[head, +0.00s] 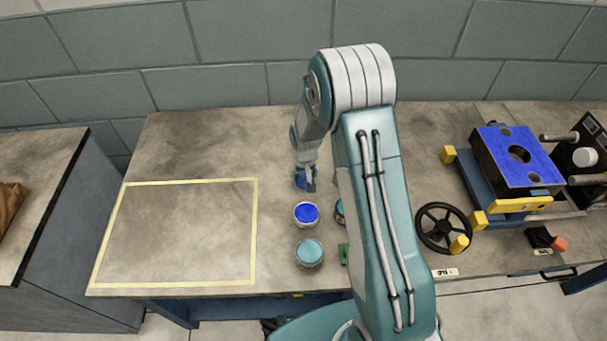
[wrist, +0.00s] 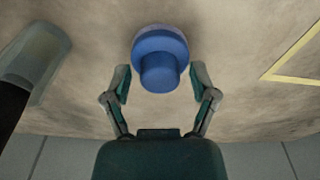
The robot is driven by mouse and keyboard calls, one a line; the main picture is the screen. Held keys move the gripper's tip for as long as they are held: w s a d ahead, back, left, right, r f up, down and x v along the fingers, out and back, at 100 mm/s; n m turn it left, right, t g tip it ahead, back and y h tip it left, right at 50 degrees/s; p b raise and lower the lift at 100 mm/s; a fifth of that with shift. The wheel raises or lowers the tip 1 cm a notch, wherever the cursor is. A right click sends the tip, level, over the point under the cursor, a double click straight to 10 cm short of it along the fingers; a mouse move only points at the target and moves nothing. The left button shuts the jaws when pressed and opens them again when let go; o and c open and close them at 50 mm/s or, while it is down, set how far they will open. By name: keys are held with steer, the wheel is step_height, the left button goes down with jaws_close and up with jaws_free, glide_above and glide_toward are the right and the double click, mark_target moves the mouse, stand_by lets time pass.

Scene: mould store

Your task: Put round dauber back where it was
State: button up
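The round dauber is blue, with a wide round base and a narrower round handle. In the wrist view the dauber (wrist: 160,52) stands on the bench with its handle between my fingertips. My gripper (wrist: 161,82) is open, with a gap visible on each side of the handle. In the head view my gripper (head: 306,182) is low over the bench behind the tins, and the dauber (head: 299,179) shows partly behind its fingers.
A tin with dark blue ink (head: 306,213) and a tin with light blue (head: 309,254) stand in front. My arm partly hides another tin. A yellow-taped area (head: 255,230) at left is empty. A handwheel (head: 444,228) and blue-topped mould (head: 515,155) stand right.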

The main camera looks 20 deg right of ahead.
steer(key=shift+r, duration=0.1)
steer(key=s+r+t, duration=0.1)
steer(key=s+r, duration=0.3)
steer(key=r, duration=0.5)
steer(key=s+r, duration=0.4)
steer(key=r, duration=0.5)
steer(key=s+r+t, duration=0.1)
steer(key=s+r, duration=0.3)
steer(key=r, duration=0.6)
steer(key=s+r+t, duration=0.1)
steer(key=s+r, duration=0.2)
steer(key=s, duration=0.5)
steer(key=s+r+t, duration=0.1)
steer(key=s+r, duration=0.2)
steer(key=s, duration=0.5)
